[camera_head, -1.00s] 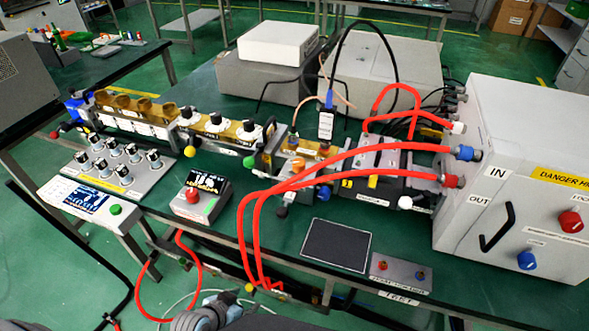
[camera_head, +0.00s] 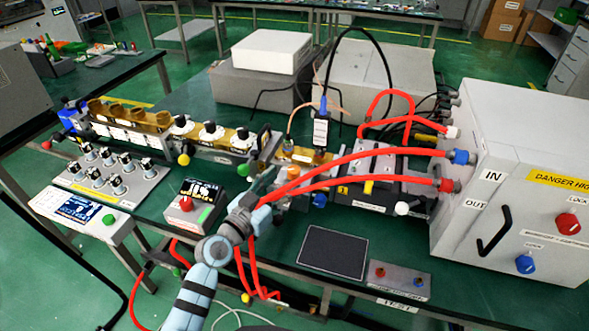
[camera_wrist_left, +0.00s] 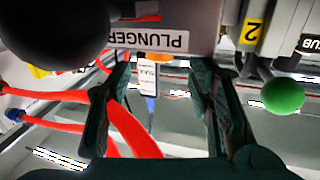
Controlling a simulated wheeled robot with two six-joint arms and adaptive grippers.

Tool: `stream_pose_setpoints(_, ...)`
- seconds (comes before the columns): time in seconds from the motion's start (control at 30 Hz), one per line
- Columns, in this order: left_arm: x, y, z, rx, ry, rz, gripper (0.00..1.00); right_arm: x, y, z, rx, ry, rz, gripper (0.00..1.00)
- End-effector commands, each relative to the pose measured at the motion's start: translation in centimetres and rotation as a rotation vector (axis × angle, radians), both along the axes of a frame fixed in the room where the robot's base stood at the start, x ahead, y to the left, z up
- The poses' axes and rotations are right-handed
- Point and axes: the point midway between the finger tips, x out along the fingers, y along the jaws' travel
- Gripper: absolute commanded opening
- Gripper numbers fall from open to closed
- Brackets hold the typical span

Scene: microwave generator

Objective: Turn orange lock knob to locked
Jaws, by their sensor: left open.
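The orange lock knob (camera_head: 293,172) is on the brass-coloured section at the middle of the bench line. In the left wrist view an orange part (camera_wrist_left: 158,57) shows beside the PLUNGER label, between and beyond the fingertips. My left gripper (camera_head: 268,178) is in front of and left of the knob in the head view, partly covering the parts around it. In the left wrist view its two dark fingers (camera_wrist_left: 160,70) are apart with nothing held between them. The knob's exact angle is too small to tell. My right gripper is in neither view.
Red hoses (camera_head: 370,158) run from the grey cabinet (camera_head: 510,150) past the gripper; one passes between its fingers in the wrist view. A green ball knob (camera_wrist_left: 283,96) and a dark round knob (camera_wrist_left: 45,35) are close by. A black pad (camera_head: 333,252) lies right.

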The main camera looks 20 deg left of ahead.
Motion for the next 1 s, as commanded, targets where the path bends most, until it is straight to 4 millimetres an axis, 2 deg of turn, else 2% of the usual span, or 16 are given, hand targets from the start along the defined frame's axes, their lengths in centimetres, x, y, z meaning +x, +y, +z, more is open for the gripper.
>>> stream_pose_setpoints(0.1, 2.6, -0.9, 0.0, -0.002, 0.0, 0.0, 0.47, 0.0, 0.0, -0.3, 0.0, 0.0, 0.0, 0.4)
stream_pose_setpoints(0.3, 5.2, -1.7, -0.1, 0.0, 0.001, -0.001, 0.47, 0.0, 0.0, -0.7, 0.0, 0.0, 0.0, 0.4)
stream_pose_setpoints(0.63, 5.7, -1.9, -0.1, 0.002, 0.002, -0.001, 0.47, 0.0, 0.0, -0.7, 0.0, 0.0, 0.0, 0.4)
stream_pose_setpoints(0.93, 5.7, -1.9, -0.1, 0.002, 0.002, -0.001, 0.01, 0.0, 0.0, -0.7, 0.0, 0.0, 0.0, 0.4)
stream_pose_setpoints(1.0, 5.7, -1.9, -0.1, 0.002, 0.002, -0.002, 0.0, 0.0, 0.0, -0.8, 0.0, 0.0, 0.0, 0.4)
